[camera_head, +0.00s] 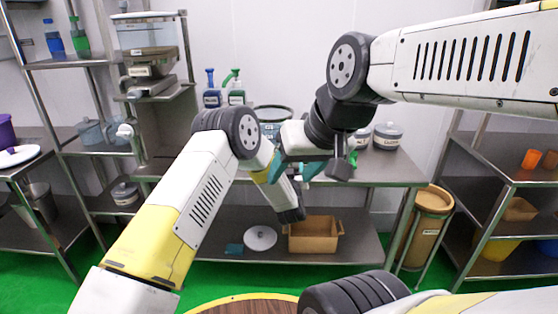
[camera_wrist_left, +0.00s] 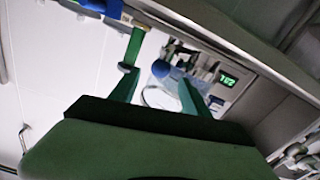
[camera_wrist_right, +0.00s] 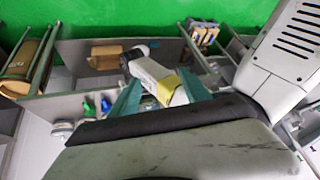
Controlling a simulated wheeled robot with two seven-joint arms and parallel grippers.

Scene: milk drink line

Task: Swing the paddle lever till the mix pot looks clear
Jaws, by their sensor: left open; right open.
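A bluish pot with a dark rim (camera_head: 272,112) stands on the middle bench behind my arms and is partly hidden; I cannot tell its contents or whether it is the mix pot. No paddle lever can be made out. My right gripper (camera_head: 295,168) is open and empty in front of the bench; in its wrist view (camera_wrist_right: 160,90) my own left arm link shows beyond the fingers. My left gripper (camera_wrist_left: 160,62) is open in the left wrist view; a blue rounded part and a clear shape show beyond its fingers, near a green display (camera_wrist_left: 227,80). It cannot be made out in the head view.
Spray bottles (camera_head: 211,90) and lidded grey pots (camera_head: 387,136) stand on the bench. A brown box (camera_head: 314,235) and a round white lid (camera_head: 260,238) lie on its lower shelf. A tan bin (camera_head: 425,225) stands at right. Shelves flank both sides.

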